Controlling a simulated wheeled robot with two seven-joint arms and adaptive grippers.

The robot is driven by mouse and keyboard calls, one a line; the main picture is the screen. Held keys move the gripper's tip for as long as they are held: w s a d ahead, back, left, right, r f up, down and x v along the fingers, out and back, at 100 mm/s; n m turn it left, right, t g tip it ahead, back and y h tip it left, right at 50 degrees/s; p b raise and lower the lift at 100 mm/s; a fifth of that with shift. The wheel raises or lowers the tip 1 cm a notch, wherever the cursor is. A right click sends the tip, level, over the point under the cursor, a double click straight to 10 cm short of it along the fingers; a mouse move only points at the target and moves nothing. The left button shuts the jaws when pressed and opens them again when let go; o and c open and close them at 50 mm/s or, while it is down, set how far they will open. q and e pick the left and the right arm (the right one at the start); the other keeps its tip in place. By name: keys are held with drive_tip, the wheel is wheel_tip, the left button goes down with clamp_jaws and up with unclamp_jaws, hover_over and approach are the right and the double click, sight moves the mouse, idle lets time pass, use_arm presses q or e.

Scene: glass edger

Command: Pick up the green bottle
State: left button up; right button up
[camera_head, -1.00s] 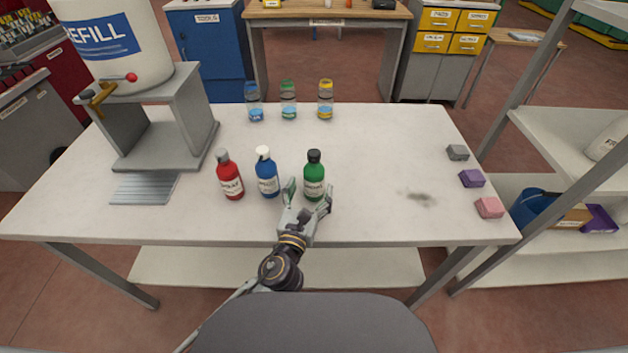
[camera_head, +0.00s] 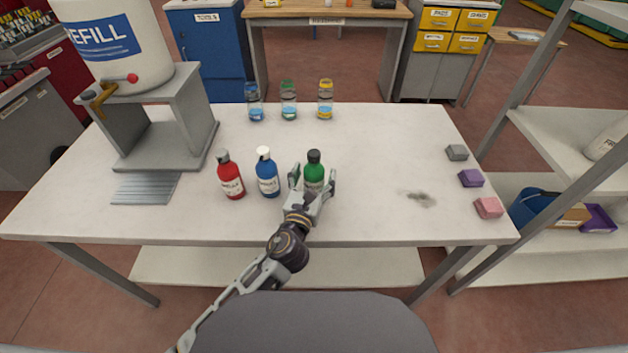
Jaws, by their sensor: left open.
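The green bottle (camera_head: 314,168) with a black cap stands upright on the white table, at the right end of a row of three bottles. My left gripper (camera_head: 313,178) is open, with one finger on each side of the green bottle. The gripper hides the bottle's lower part, and I cannot tell whether the fingers touch it. The blue bottle (camera_head: 267,174) with a white cap stands just left of the gripper. The red bottle (camera_head: 230,176) stands farther left. My right gripper is not in view.
Three small jars, blue (camera_head: 254,102), green (camera_head: 289,101) and yellow (camera_head: 325,100), stand at the back of the table (camera_head: 380,150). A refill container (camera_head: 122,48) sits on a grey stand at left. Grey, purple and pink blocks (camera_head: 488,207) lie along the right edge. A dark smudge (camera_head: 421,199) marks the table.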

sight(314, 153)
use_arm(q)
drive_tip(key=c, duration=1.4)
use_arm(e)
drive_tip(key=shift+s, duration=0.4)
use_arm(q)
drive_tip(key=shift+r, duration=0.15)
drive_tip(key=shift+r, duration=0.55)
wheel_tip(314, 153, up, 8)
drive_tip(key=p, duration=0.2)
drive_tip(key=shift+f+p, duration=0.15)
drive_tip(key=shift+p, duration=0.15)
drive_tip(key=shift+r, duration=0.5)
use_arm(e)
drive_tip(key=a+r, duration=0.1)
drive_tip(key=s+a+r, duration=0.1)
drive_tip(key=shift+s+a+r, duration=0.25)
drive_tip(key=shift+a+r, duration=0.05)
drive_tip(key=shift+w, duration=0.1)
